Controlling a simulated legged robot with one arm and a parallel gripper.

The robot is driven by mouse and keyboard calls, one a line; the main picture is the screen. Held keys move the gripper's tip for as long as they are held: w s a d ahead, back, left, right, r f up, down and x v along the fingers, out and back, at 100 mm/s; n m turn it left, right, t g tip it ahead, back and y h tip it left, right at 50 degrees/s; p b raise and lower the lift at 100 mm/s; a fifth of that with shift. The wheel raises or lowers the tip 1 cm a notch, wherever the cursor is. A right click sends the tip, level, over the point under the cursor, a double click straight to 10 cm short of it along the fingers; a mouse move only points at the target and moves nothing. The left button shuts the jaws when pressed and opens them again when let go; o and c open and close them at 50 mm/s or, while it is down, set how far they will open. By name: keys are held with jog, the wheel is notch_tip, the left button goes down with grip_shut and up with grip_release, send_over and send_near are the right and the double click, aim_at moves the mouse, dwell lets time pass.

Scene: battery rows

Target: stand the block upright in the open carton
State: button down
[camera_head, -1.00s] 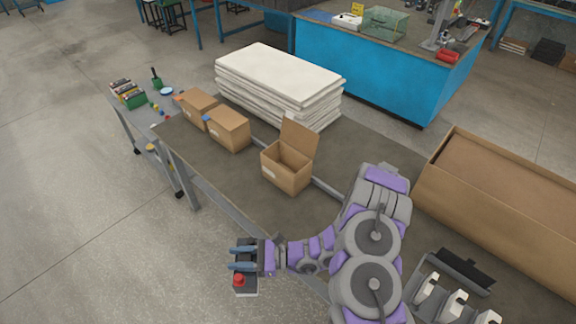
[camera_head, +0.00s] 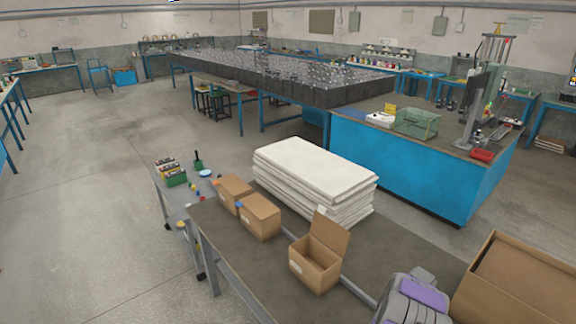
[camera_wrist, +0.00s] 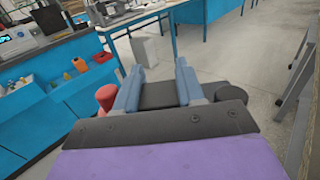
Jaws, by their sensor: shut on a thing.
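The open carton (camera_head: 314,268) stands on the grey-brown table in the head view, with one flap raised at its back right. Its inside shows only partly, and I cannot make out anything in it. In the wrist view my gripper (camera_wrist: 159,75) has two blue fingers, one on each side of a dark grey block (camera_wrist: 158,95). It is shut on this block. A red knob (camera_wrist: 106,98) shows at the block's left and a dark round knob (camera_wrist: 232,94) at its right. My gripper and the block are out of the head view.
Two closed cartons (camera_head: 260,217) (camera_head: 235,192) stand left of the open one. A stack of white sheets (camera_head: 315,178) lies behind them. A large cardboard box (camera_head: 520,285) is at the right. Bare tabletop (camera_head: 250,265) lies in front of the cartons.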

jog(key=w+d+r+m+t, duration=0.1)
jog(key=w, duration=0.1)
jog(key=w+d+r+m+t, duration=0.1)
jog(key=w, duration=0.1)
jog(key=w+d+r+t+h, duration=0.1)
jog(key=w+d+t, duration=0.1)
jog(key=shift+w+r+m, duration=0.3)
jog(key=shift+w+m, duration=0.1)
jog(key=w+d+r+m+t+h, duration=0.45)
jog(key=w+d+r, duration=0.2)
jog(key=d, duration=0.25)
jog(key=w+d+r+m+t+h, duration=0.3)
jog(key=w+d+r+m+t, duration=0.15)
jog(key=d+r, duration=0.35)
jog(key=w+r+m+t+h, duration=0.1)
jog(key=w+r+t+h, duration=0.1)
jog(key=r, duration=1.1)
jog(key=shift+w+d+r+h, duration=0.3)
jog(key=shift+w+h, duration=0.45)
jog(key=shift+h, duration=0.3)
jog(key=shift+d+f, duration=0.1)
